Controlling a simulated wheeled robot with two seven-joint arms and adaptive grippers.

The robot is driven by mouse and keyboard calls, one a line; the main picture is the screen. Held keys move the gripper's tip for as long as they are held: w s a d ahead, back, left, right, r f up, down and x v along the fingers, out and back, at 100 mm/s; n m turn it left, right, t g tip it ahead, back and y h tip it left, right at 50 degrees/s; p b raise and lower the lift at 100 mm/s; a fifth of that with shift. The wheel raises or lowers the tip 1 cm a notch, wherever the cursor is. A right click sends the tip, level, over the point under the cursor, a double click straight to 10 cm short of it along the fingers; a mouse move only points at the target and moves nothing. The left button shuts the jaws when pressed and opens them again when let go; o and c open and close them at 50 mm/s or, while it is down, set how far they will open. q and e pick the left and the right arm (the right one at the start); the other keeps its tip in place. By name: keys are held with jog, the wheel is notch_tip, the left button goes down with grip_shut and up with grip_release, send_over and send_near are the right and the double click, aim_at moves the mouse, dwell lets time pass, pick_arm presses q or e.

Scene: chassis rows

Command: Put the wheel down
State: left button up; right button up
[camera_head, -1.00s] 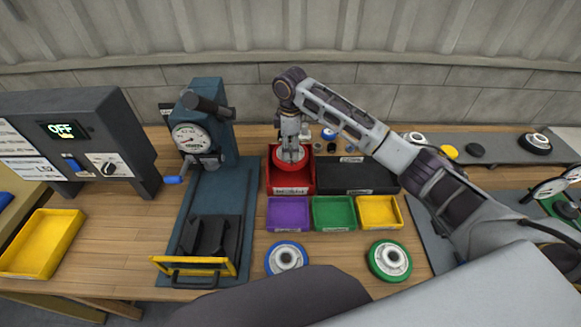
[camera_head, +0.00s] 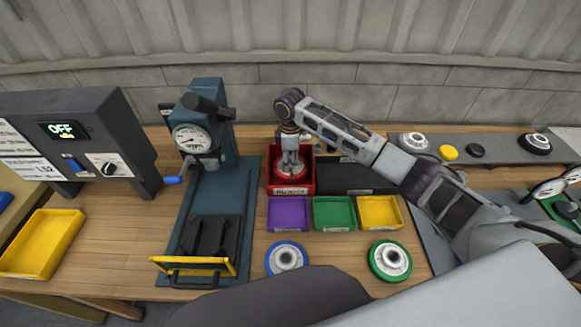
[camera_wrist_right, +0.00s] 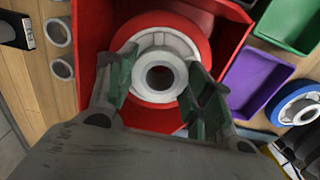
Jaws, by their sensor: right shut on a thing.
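The red wheel (camera_head: 289,172) with a pale hub sits inside the red bin (camera_head: 291,191) at the middle of the bench. My right gripper (camera_head: 290,163) points down over the bin and is shut on the wheel. In the right wrist view its green-padded fingers (camera_wrist_right: 161,66) lie on either side of the wheel's pale hub (camera_wrist_right: 160,42). The wheel looks about level, within the walls of the red bin (camera_wrist_right: 228,40). The fingers cover part of its rim, and I cannot tell whether its underside touches the bin floor. My left gripper is not in view.
Purple (camera_head: 288,214), green (camera_head: 334,213) and yellow (camera_head: 380,212) trays stand in front of the bin; a black bin (camera_head: 345,176) is beside it. A blue wheel (camera_head: 286,257) and a green wheel (camera_head: 390,260) lie nearer. A gauge press (camera_head: 205,150) stands left.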

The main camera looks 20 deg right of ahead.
jog(key=shift+f, duration=1.95)
jog(key=o, duration=1.3)
jog(key=shift+f, duration=0.1)
notch_tip(320, 180, up, 12)
jog(key=shift+r, duration=0.15)
